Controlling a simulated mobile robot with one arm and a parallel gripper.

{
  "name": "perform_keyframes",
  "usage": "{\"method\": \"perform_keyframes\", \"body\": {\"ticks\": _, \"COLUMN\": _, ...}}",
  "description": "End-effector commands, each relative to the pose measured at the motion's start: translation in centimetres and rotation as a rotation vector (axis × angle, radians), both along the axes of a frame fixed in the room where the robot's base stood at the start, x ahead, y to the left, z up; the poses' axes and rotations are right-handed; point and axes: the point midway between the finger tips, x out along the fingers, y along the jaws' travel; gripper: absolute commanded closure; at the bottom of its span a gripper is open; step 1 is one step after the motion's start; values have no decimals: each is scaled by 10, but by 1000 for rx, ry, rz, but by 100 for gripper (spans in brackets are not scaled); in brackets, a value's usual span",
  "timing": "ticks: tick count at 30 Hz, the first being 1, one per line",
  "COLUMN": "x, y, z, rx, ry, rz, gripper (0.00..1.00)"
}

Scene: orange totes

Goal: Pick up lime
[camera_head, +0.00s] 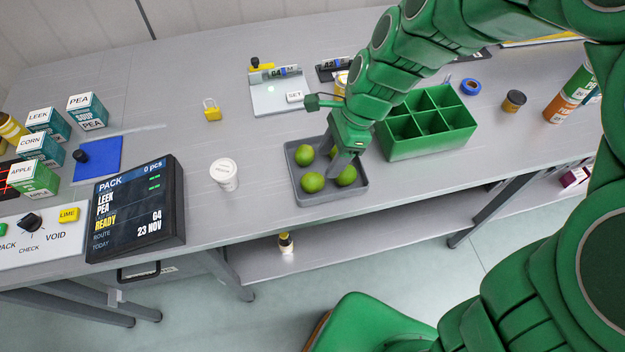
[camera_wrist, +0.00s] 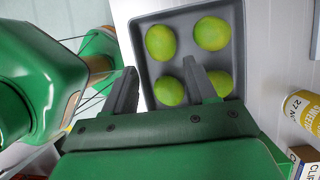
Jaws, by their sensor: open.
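Several green limes lie in a shallow grey tray (camera_head: 330,197) on the table; the tray rim also shows in the wrist view (camera_wrist: 239,45). In the head view, one lime (camera_head: 312,182) is at the front left of the tray, one (camera_head: 304,155) at the back left and one (camera_head: 346,176) at the front right. In the wrist view, limes (camera_wrist: 161,42) and (camera_wrist: 212,33) are in the clear, while a lime (camera_wrist: 169,91) and a lime (camera_wrist: 221,83) are close to the fingers. My gripper (camera_head: 340,160) is open over the tray, its fingers (camera_wrist: 160,80) apart and empty.
A green divided box (camera_head: 425,140) stands right of the tray. A white lidded cup (camera_head: 224,173) and a tilted display (camera_head: 135,210) stand to the left. A grey scale-like plate (camera_head: 275,97) lies behind. Table between cup and yellow padlock (camera_head: 211,112) is clear.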

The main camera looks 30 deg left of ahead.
Motion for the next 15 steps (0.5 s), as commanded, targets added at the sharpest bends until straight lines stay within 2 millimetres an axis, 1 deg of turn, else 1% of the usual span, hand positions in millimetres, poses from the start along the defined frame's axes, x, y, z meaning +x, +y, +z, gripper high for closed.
{"method": "perform_keyframes", "body": {"ticks": 3, "x": -2, "y": 6, "z": -5, "rx": -3, "ry": 8, "rz": -14, "gripper": 44}}
{"method": "perform_keyframes", "body": {"ticks": 10, "x": -7, "y": 11, "z": -23, "rx": -4, "ry": 8, "rz": -16, "gripper": 44}}
{"method": "perform_keyframes", "body": {"ticks": 15, "x": -10, "y": 13, "z": -31, "rx": -3, "ry": 7, "rz": -17, "gripper": 44}}
